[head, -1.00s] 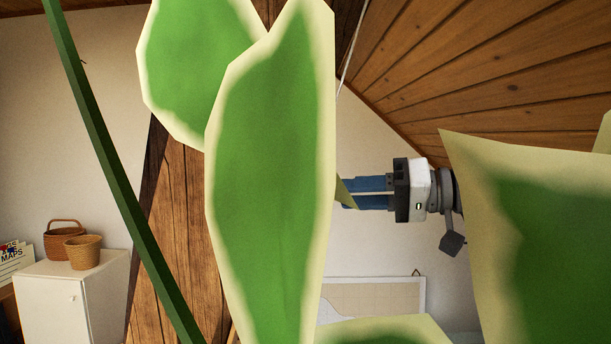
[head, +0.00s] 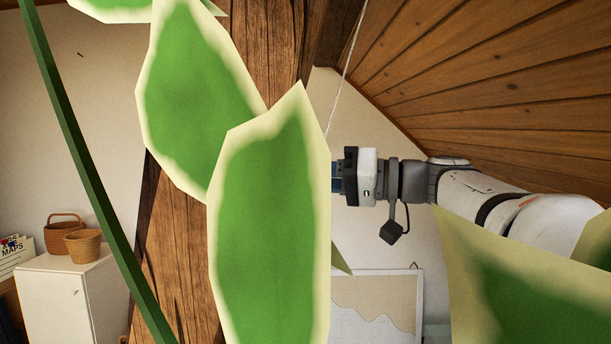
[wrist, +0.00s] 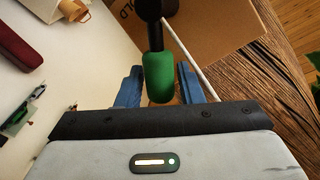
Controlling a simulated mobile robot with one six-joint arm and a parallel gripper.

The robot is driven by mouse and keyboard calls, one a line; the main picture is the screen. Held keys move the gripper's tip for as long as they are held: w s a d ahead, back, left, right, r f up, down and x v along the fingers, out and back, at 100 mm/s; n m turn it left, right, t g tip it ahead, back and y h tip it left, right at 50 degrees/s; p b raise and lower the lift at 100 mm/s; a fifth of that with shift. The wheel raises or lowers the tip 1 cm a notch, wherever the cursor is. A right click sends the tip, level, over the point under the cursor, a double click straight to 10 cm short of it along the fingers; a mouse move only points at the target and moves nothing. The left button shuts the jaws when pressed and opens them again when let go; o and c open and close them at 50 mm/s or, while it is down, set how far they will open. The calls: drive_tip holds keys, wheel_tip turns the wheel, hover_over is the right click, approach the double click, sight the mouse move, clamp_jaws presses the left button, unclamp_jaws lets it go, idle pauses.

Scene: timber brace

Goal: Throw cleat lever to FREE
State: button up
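The cleat lever, a black arm with a green grip (wrist: 159,78), shows at the upper middle of the wrist view. My gripper (wrist: 160,88) is open, with one blue finger on each side of the green grip. Gaps show between the grip and both fingers, so I see no clear contact. In the head view my gripper (head: 337,178) reaches left, its fingertips hidden behind a large leaf. The lever and cleat are hidden there too.
Large green leaves (head: 268,225) block much of the head view. A timber post (head: 178,245) stands behind them. A white rope (wrist: 201,78) runs right of the lever, by a brown board (wrist: 215,25) with partly visible lettering and a timber beam (wrist: 262,85).

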drive_tip(key=shift+c, duration=0.3)
clamp_jaws()
drive_tip(key=shift+a, duration=0.1)
drive_tip(key=shift+w+a+f, duration=0.1)
drive_tip(key=shift+b, duration=0.4)
